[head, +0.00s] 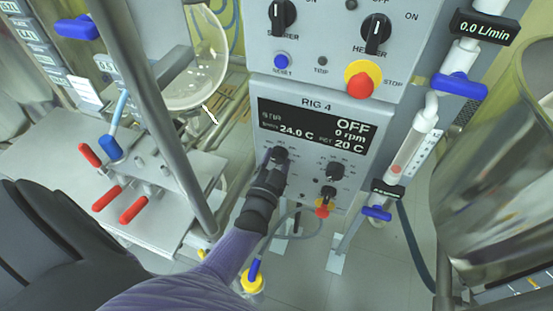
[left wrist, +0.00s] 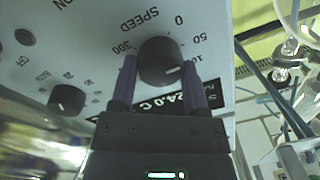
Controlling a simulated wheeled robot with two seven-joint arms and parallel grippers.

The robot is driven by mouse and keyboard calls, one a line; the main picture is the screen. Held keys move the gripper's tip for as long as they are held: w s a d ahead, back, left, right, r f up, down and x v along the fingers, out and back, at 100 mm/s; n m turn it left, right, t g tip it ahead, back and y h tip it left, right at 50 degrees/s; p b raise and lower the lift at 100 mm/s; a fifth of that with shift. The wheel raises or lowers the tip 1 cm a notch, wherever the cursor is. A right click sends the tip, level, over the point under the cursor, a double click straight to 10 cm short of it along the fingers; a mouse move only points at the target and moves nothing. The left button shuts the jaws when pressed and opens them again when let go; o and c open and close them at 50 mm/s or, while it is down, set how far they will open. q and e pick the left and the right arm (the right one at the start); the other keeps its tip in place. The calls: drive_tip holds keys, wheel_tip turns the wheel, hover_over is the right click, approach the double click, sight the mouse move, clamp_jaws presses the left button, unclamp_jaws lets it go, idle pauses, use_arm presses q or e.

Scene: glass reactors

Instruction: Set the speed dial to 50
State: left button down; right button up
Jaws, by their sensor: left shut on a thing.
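The speed dial (left wrist: 160,62) is a black round knob on the grey panel, with SPEED and the numbers 0, 50, 100 and 300 printed around it in the left wrist view. It carries a short white mark on its lower right; I cannot tell exactly which number this points to. My left gripper (left wrist: 161,85) has its two fingers on either side of the knob and is shut on it. In the head view my left gripper (head: 270,172) reaches the lower left of the RIG 4 panel and partly covers the dial (head: 281,154). My right gripper is not in view.
The display (head: 318,133) above the dial reads OFF, 0 rpm and 20 C. Another black knob (head: 334,171) sits to the right of the dial. A red and yellow stop button (head: 362,80) is above. A metal post (head: 157,110) stands left of the panel.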

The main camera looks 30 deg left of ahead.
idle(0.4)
use_arm(q)
drive_tip(key=shift+c, duration=0.4)
unclamp_jaws()
drive_tip(key=shift+s, duration=0.1)
drive_tip(key=p+v, duration=0.2)
drive_tip(key=v, duration=0.7)
drive_tip(key=shift+s+d, duration=0.2)
drive_tip(key=shift+s, duration=0.15)
drive_tip(key=s+d+f+g+h, duration=0.3)
drive_tip(key=s+f+g, duration=0.3)
drive_tip(key=s+f, duration=0.3)
drive_tip(key=s+d+f+g+h, duration=0.25)
drive_tip(key=s+f+g, duration=0.35)
drive_tip(key=f, duration=0.5)
drive_tip(key=s+a+f+g, duration=0.1)
drive_tip(key=s+g, duration=0.1)
drive_tip(key=s, duration=0.5)
drive_tip(key=s+f+n+g, duration=0.1)
drive_tip(key=s+f+g, duration=0.1)
drive_tip(key=s, duration=0.5)
drive_tip(key=shift+a+f+g+y, duration=0.35)
drive_tip(key=shift+a+g+y, duration=0.1)
drive_tip(key=shift+g, duration=0.25)
